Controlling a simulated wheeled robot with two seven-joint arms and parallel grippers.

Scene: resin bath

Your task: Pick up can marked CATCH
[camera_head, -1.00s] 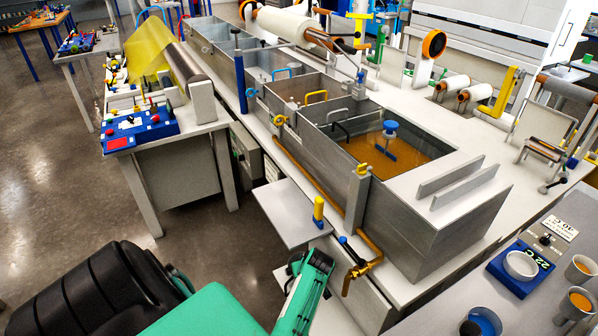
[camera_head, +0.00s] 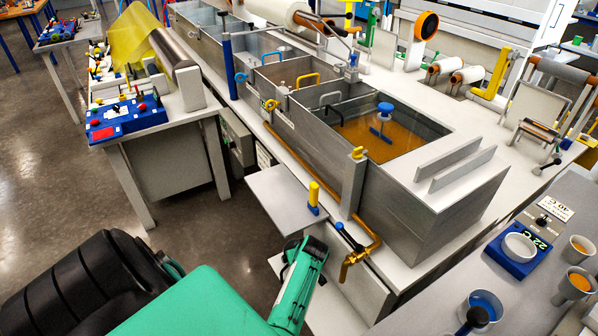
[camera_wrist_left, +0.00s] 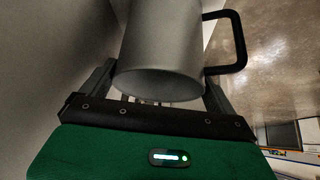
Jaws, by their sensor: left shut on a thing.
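A grey metal can (camera_wrist_left: 163,45) with a black handle fills the upper middle of the left wrist view. No marking shows on the side I see. My left gripper (camera_wrist_left: 160,90) is shut on the can, with a dark finger on each side of it. In the head view my left gripper (camera_head: 306,250) is low in front of the resin bath, below the small side shelf (camera_head: 280,198). The can cannot be made out there. My right gripper is not in view.
The metal bath (camera_head: 395,190) with amber resin stands just beyond my left gripper. Cups and a scale (camera_head: 520,248) are at the right.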

